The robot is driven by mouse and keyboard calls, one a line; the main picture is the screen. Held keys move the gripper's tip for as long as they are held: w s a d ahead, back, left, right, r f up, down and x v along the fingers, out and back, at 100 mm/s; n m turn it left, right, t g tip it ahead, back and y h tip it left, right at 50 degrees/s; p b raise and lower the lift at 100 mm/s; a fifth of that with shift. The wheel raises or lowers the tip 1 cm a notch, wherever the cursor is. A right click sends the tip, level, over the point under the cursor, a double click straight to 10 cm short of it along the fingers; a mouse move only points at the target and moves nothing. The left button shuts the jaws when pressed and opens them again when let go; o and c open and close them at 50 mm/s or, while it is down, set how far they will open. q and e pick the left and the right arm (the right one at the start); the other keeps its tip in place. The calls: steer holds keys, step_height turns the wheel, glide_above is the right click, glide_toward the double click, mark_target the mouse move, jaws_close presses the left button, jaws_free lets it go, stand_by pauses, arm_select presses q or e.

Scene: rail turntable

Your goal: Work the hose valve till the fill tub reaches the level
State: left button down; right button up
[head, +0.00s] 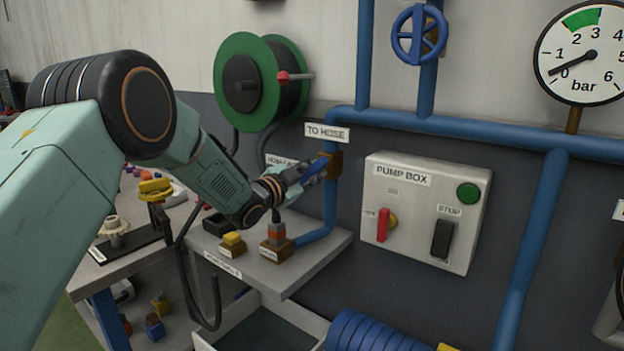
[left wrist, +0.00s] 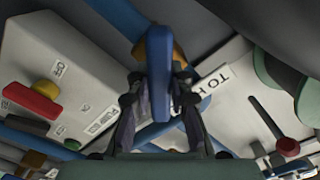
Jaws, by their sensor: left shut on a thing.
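The hose valve has a blue lever (left wrist: 160,75) and a brass body (head: 335,165) on the blue pipe, under the "TO HOSE" label (head: 327,133). My left gripper (head: 318,172) is shut on the blue lever; in the left wrist view its fingers (left wrist: 158,105) stand on both sides of it. The fill tub (head: 297,318) is a pale open box on the floor below the shelf, with a dark inside. Its level cannot be read here, and its right side is partly hidden by a blue coil. My right gripper is out of view.
A pump box (head: 425,210) with a red lever and a black STOP switch is on the wall to the right. A green hose reel (head: 243,85) hangs above left. A shelf (head: 290,268) with small blocks juts out below my gripper. A gauge (head: 583,55) reads near 0 bar.

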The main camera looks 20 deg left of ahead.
arm_select(q)
steer(key=m+b, duration=0.3)
steer(key=m, duration=0.2)
steer(key=shift+f+m+b, duration=0.1)
steer(key=shift+m+b, duration=0.2)
steer(key=shift+b, duration=0.1)
steer(key=m+b, duration=0.2)
steer(key=shift+m, duration=0.3)
steer(key=shift+m+b, duration=0.5)
steer(key=shift+m, duration=0.1)
steer(key=shift+w+r, duration=0.1)
steer(key=shift+r, duration=0.15)
steer(key=c, duration=1.2)
jaws_free()
steer(key=shift+w+f, duration=0.1)
steer(key=shift+f, duration=0.1)
steer(key=v, duration=1.2)
steer(key=shift+s, duration=0.25)
